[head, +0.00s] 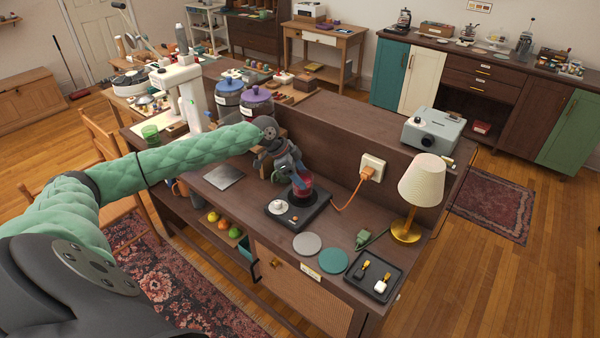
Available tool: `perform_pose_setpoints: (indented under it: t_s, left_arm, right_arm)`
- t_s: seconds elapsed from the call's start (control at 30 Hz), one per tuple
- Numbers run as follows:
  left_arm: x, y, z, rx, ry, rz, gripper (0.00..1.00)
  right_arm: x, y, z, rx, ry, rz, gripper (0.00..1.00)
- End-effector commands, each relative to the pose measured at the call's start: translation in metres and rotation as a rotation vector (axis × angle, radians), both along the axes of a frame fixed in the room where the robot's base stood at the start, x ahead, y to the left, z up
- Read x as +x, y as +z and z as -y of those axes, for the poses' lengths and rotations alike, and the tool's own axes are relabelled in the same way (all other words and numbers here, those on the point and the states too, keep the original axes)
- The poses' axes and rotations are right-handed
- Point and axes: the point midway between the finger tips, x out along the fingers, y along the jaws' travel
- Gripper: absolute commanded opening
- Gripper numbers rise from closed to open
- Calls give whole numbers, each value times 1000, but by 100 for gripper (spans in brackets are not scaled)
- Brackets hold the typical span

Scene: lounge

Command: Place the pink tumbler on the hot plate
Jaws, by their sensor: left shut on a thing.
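The pink tumbler (303,189) is at the back of the hot plate's right half in the head view. My left gripper (298,178) is shut on it from behind and left, and its fingers hide part of the tumbler. The hot plate (296,225) is a flat black slab on the dark brown counter. A small white item (278,206) sits on its left part. The tumbler's base overlaps the plate in the picture; I cannot tell whether it touches. My right gripper is not in view.
A wall socket with an orange plug (371,170) is behind the plate. A grey disc (306,244) and a teal disc (334,261) lie in front. A lamp (421,190) and a black tray (375,278) stand to the right. A grey flat sheet (224,177) lies left.

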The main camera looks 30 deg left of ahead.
Motion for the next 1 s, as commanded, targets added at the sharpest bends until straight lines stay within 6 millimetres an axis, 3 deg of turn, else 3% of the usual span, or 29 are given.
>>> perform_pose_setpoints:
  t_s: [0.47, 0.5, 0.57, 0.6, 1.0]
  left_arm:
    - [0, -5, 0, 0, 1, 1, 9]
    - [0, -5, 0, 0, 1, 1, 66]
    - [0, -5, 0, 0, 1, 1, 78]
    - [0, -5, 0, 0, 1, 1, 82]
    - [-1, 0, -3, 2, 0, 1, 82]
  right_arm:
    - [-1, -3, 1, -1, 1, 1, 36]
    - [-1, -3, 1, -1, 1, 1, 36]
    - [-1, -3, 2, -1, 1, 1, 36]
    - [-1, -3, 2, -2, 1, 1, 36]
    - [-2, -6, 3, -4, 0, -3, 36]
